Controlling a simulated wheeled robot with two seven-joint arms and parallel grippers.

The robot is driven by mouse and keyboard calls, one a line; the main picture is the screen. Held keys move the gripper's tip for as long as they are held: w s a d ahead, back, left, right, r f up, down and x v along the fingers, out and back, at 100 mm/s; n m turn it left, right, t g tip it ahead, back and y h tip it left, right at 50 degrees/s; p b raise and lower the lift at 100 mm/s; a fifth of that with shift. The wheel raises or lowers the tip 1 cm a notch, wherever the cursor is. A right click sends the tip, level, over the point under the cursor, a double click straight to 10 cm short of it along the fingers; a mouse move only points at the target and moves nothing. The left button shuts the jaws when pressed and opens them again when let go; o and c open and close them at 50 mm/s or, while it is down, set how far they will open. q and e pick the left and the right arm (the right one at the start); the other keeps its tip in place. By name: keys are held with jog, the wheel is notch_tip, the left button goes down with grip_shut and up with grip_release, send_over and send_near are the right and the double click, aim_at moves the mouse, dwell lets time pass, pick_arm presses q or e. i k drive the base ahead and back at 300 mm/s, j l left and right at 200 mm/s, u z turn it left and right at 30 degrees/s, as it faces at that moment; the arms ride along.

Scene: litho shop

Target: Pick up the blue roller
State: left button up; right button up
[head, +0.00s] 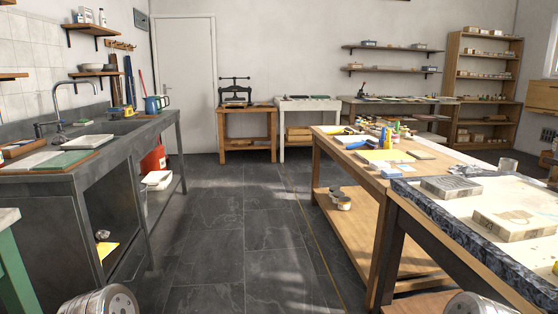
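Several small items lie on the wooden worktable (398,168) at the right. Among them, a small blue and dark thing (352,131) lies near the table's far left corner; it may be the blue roller, but it is too small to tell. My grippers are not in view; only rounded silver parts of my arms show at the bottom left and bottom right edges, far from the worktable's items.
A stone-topped table (420,207) with two pale blocks stands at the near right. A sink counter (100,165) runs along the left, with a blue jug (152,106). The dark tiled floor (235,220) between them is clear. A press (235,92) stands at the back.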

aim_at(357, 145)
jog(key=i+u, duration=0.3)
jog(key=i, duration=2.15)
jog(key=i+j, duration=0.1)
jog(key=i, duration=0.75)
jog(key=i+z, duration=0.1)
jog(key=i, duration=0.7)
jog(key=i+j, duration=0.1)
jog(key=i, duration=0.7)
jog(key=i+j, duration=0.1)
jog(key=i, duration=0.75)
jog(key=i+j, duration=0.1)
jog(key=i, duration=0.7)
jog(key=z, duration=0.45)
jog(key=i+z, duration=0.1)
jog(key=z, duration=0.75)
jog(key=j+z, duration=0.1)
jog(key=z, duration=0.75)
jog(key=j+z, duration=0.1)
jog(key=z, duration=0.35)
jog(key=i+j, duration=0.05)
